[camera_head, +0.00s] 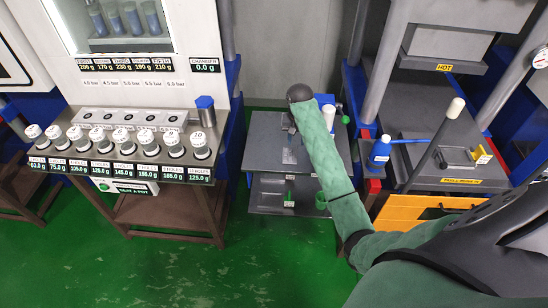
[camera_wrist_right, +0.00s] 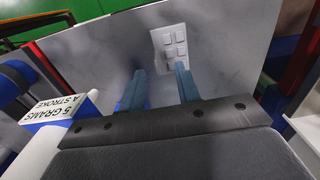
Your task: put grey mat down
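I cannot make out a separate grey mat; a flat grey surface, the top of a low stand (camera_head: 265,150), lies under my right gripper (camera_head: 289,155). In the right wrist view that grey surface (camera_wrist_right: 95,60) fills the area beyond my right gripper (camera_wrist_right: 160,92). Its two blue-grey fingers stand apart, with no object visible gripped between them. A small white panel with several pale squares (camera_wrist_right: 173,50) appears on the grey surface beyond the fingertips. My left gripper is not in view.
A white and blue item labelled 5 GRAMS A STROKE (camera_wrist_right: 52,112) is close beside my right gripper. A blue bottle (camera_head: 380,152) stands right of my arm, near a dark press (camera_head: 440,150). A bench with several labelled jars (camera_head: 120,140) is at left. Green floor (camera_head: 190,265) lies clear in front.

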